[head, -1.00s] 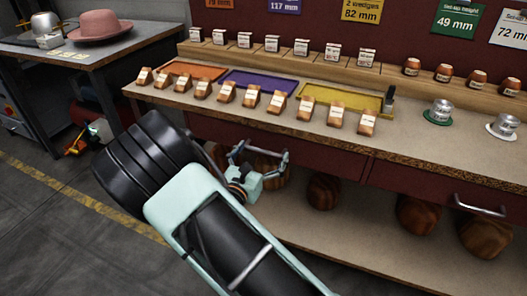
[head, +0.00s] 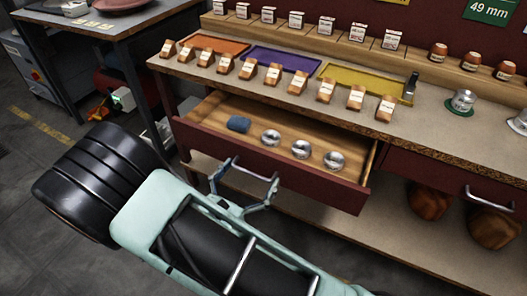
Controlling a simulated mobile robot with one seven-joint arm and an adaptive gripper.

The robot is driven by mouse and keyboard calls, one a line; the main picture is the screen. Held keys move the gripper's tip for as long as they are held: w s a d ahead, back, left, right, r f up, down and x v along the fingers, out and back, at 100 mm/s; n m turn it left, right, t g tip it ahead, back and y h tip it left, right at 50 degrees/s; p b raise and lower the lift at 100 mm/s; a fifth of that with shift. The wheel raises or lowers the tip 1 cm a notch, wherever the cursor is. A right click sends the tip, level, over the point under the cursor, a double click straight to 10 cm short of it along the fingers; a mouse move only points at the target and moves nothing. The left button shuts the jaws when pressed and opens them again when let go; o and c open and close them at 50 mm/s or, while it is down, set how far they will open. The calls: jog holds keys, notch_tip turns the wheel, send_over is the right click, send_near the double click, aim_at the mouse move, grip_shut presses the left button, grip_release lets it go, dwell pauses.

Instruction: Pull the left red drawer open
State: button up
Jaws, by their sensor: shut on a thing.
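The left red drawer (head: 315,188) under the bench stands pulled out, with its pale wooden inside showing. A dark blue thing (head: 239,124) and several round silver metal pieces (head: 301,149) lie in it. Its metal bar handle (head: 254,168) is on the front face. My gripper (head: 247,178) is at the handle and shut on it; the exact contact of the fingers is small and partly hidden. My arm reaches up to it from the bottom of the picture.
The right red drawer (head: 440,182) is closed, with its own handle (head: 489,197). Wooden wedges (head: 273,74) line the bench top by orange, purple and yellow trays. Open floor (head: 40,180) lies at the left.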

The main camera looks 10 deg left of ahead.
jog(key=v, duration=0.6)
jog(key=shift+s, duration=0.25)
jog(key=shift+d, duration=0.1)
jog(key=o, duration=1.4)
jog(key=v, duration=1.2)
jog(key=shift+r, duration=0.1)
